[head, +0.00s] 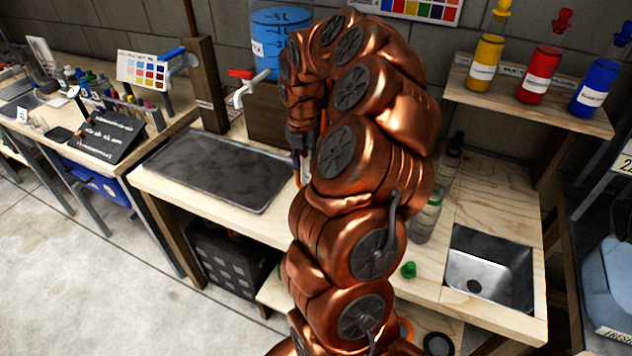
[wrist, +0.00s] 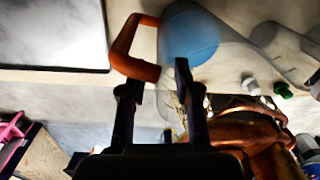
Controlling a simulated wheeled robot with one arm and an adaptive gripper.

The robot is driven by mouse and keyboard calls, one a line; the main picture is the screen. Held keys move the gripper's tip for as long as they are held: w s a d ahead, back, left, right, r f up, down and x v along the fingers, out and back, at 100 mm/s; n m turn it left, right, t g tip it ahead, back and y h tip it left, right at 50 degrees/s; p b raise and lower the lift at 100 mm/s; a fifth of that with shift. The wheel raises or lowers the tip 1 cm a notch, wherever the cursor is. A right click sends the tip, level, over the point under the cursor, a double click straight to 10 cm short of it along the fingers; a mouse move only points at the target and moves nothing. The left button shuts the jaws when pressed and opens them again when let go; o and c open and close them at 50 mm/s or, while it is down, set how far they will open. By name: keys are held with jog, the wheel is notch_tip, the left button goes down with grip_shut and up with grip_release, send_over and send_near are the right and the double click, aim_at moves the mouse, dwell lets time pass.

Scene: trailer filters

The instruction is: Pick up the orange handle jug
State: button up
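The jug shows in the wrist view, with an orange handle (wrist: 122,52) and a blue round part (wrist: 190,36) beside it. My gripper (wrist: 157,78) comes from below with its two dark fingers apart. The left fingertip is just under the handle's lower end, and the right fingertip is by the blue part. Nothing is visibly held between them; I cannot tell whether either finger touches the jug. In the head view my copper arm hides the jug and most of the gripper.
A dark tray (head: 218,172) lies on the wooden bench left of my arm. A blue water container (head: 275,38) with a tap stands behind. Clear bottles (head: 427,217), a green-topped item (head: 408,270) and a sink (head: 489,270) are to the right. Paint bottles (head: 538,75) stand on a shelf.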

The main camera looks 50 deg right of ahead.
jog(key=shift+f+p, duration=0.45)
jog(key=shift+f, duration=1.3)
grip_shut()
